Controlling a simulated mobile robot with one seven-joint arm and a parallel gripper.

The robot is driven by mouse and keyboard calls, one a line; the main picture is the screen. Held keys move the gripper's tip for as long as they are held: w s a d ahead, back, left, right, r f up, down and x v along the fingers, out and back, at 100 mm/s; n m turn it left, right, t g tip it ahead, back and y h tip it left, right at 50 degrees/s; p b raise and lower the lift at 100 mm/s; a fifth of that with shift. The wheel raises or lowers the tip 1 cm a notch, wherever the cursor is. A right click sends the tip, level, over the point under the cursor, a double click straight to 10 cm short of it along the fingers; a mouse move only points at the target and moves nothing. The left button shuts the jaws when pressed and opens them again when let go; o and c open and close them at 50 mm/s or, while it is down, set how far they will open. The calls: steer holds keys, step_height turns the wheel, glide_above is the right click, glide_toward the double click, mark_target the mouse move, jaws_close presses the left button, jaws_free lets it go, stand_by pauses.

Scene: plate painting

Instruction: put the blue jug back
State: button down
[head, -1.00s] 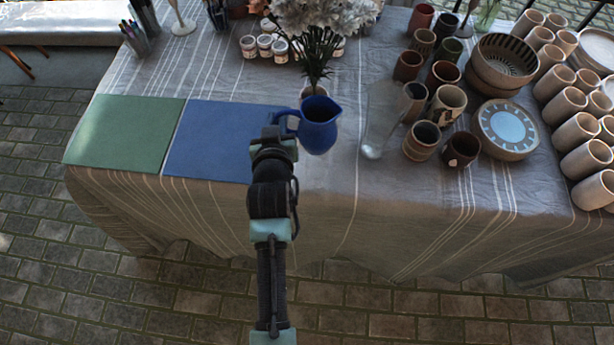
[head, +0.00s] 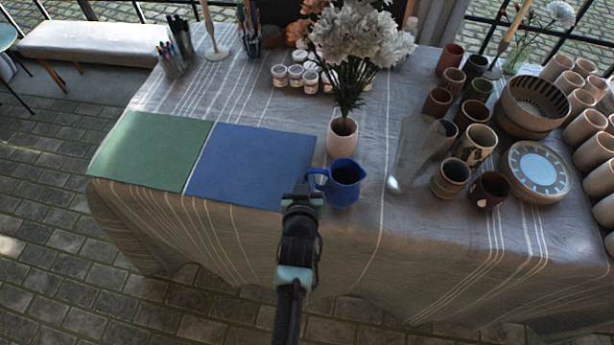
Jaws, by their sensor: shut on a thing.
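The blue jug (head: 344,184) is upright near the front edge of the table, with its handle on the left and its spout to the right. My gripper (head: 307,190) is at the jug's handle side and shut on the jug; the fingertips are partly hidden by my own wrist. I cannot tell whether the jug's base touches the cloth. A blue mat (head: 240,163) lies just left of the jug, and a green mat (head: 150,150) lies left of that.
A pale vase (head: 341,138) with white flowers stands right behind the jug. A clear glass vessel (head: 410,150) is to its right, then several cups (head: 451,178), a striped bowl (head: 535,100) and a blue-painted plate (head: 540,172). Small paint jars (head: 296,77) stand at the back.

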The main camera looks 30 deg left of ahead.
stand_by(0.3)
steer(key=shift+f, duration=0.25)
steer(key=c, duration=0.9)
jaws_free()
steer(key=shift+r, duration=0.1)
steer(key=shift+s+d+r, duration=0.1)
steer(key=shift+s, duration=0.1)
steer(key=p+v, duration=0.1)
steer(key=v, duration=1)
steer(key=shift+s+d+r, duration=0.1)
steer(key=shift+s, duration=0.15)
